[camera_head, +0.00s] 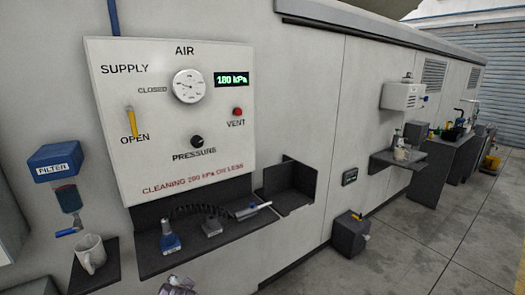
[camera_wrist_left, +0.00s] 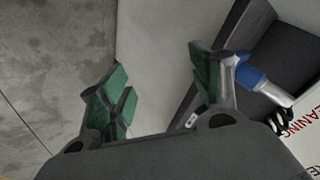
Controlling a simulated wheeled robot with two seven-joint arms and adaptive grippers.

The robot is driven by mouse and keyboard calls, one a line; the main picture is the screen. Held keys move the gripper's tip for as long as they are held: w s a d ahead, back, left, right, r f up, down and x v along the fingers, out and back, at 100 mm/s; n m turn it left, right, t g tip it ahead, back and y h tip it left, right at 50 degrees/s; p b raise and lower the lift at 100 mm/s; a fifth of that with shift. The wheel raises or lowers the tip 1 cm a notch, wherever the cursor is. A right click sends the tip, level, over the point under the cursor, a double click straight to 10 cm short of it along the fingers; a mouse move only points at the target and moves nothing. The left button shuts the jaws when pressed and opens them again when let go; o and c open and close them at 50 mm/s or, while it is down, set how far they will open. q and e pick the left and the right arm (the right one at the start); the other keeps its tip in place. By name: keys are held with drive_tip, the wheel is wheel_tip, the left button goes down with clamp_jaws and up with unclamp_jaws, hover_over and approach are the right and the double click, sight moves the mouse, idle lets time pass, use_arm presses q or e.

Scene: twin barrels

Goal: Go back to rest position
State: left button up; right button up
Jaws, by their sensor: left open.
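My left gripper (camera_wrist_left: 162,82) is open in the left wrist view, with green pads on both fingers and nothing between them. A blue-and-grey fitting (camera_wrist_left: 252,78) lies on the dark shelf just beyond the right-hand finger; I cannot tell whether they touch. In the head view, a small grey piece (camera_head: 178,287) at the bottom edge may be part of this gripper, below the dark shelf (camera_head: 150,265). My right gripper is not in view.
The air panel (camera_head: 180,110) reads 180 kPa on its display (camera_head: 232,79); its yellow lever (camera_head: 132,122) points down to OPEN. A filter (camera_head: 54,161) and a white mug (camera_head: 91,253) are at left. A dark box (camera_head: 350,233) stands on the floor.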

use_arm(q)
drive_tip(key=shift+s+d+f+n+g+h, duration=0.6)
drive_tip(key=shift+s+f+n+g+h, duration=0.7)
drive_tip(key=shift+s, duration=3.65)
drive_tip(key=shift+s+d+f+n+g+h, duration=0.7)
drive_tip(key=shift+s+f, duration=1.1)
drive_tip(key=shift+s, duration=3.15)
drive_tip(key=s+f+g+p, duration=0.3)
drive_tip(key=f+p, duration=0.6)
drive_tip(key=f, duration=1.7)
drive_tip(key=s+a+f+p, duration=0.2)
drive_tip(key=s+f, duration=0.3)
drive_tip(key=s, duration=0.6)
drive_tip(key=s+a+f+m+p, duration=0.1)
drive_tip(key=s+f+p, duration=0.4)
drive_tip(key=s, duration=0.6)
drive_tip(key=shift+a+f+y, duration=0.3)
drive_tip(key=shift+a+f, duration=0.05)
drive_tip(key=shift+a, duration=0.3)
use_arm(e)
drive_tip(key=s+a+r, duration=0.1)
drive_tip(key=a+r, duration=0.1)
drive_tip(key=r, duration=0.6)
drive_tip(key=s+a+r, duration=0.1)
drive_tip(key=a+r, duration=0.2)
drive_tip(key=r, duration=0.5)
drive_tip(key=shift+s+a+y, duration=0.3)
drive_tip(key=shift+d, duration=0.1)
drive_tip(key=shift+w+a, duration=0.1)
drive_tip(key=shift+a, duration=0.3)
